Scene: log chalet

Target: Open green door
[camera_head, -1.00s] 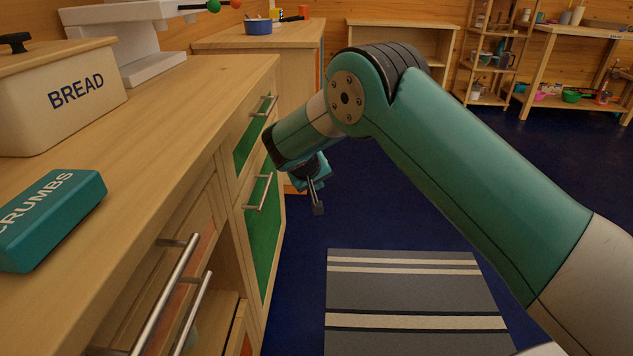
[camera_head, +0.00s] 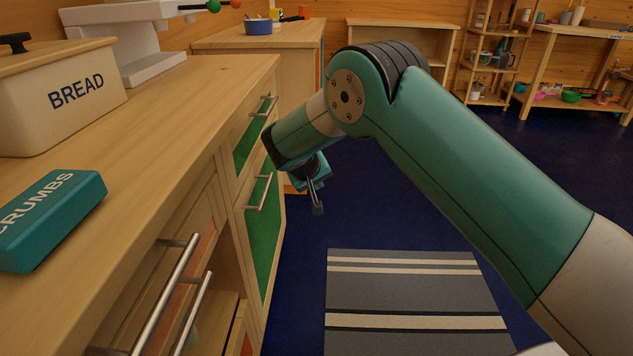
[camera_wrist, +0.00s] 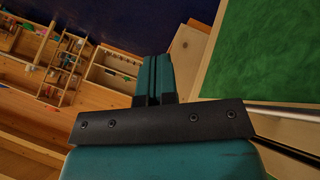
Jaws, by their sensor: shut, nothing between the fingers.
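The green door (camera_head: 264,240) is a tall green panel in a wooden frame, low on the front of the counter at left. It looks shut or nearly so. Its silver bar handle (camera_head: 264,192) stands out near the top. My gripper (camera_head: 318,208) is shut and empty, to the right of the door and apart from the handle, fingers pointing down. In the wrist view, my shut fingers (camera_wrist: 155,72) point up the picture, with a green panel (camera_wrist: 270,60) to their right. A silver bar (camera_wrist: 285,114) shows at the right edge there, partly cut off.
A green drawer (camera_head: 251,136) with a handle sits above the door. Long silver handles (camera_head: 172,295) stick out from the nearer cabinet. The counter (camera_head: 165,118) holds a bread box (camera_head: 60,100) and a crumbs box (camera_head: 48,215). Blue floor and a striped mat (camera_head: 410,290) lie open at right.

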